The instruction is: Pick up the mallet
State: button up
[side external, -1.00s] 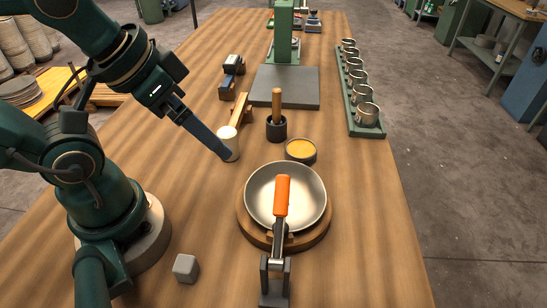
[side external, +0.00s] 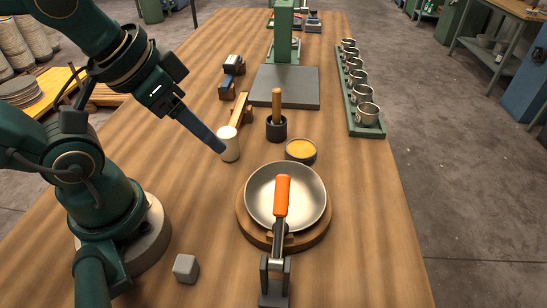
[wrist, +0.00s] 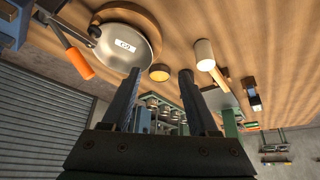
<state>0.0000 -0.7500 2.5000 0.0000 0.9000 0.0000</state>
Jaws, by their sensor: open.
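The mallet has a pale cylindrical head (side external: 229,144) and a wooden handle (side external: 239,108). In the side view it is left of centre on the table, with the handle pointing away on a small wooden rest. My gripper (side external: 222,150) is above the table with its fingertips at the mallet head in the picture; the fingers overlap there. In the wrist view the gripper (wrist: 158,73) is open and empty. The mallet head (wrist: 204,55) is right of the right finger, outside the gap. I cannot tell whether a finger touches it.
A dark cup (side external: 284,131) with a wooden-handled tool and an orange-filled dish (side external: 301,150) stand right of the mallet. A grey block (side external: 186,268) is at front left.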

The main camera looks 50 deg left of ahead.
jog(key=n+g, duration=0.4)
jog(key=n, duration=0.4)
send_near(237, 122)
jog(key=d, duration=0.3)
jog(key=shift+n+g, duration=0.5)
jog(key=shift+g, duration=0.3)
jog(key=a+f, duration=0.1)
jog(key=f, duration=0.2)
jog(key=a+f, duration=0.1)
jog(key=f, duration=0.1)
jog(key=shift+a+f, duration=0.2)
jog(key=shift+a, duration=0.15)
jog(key=shift+f, duration=2.45)
grip_shut()
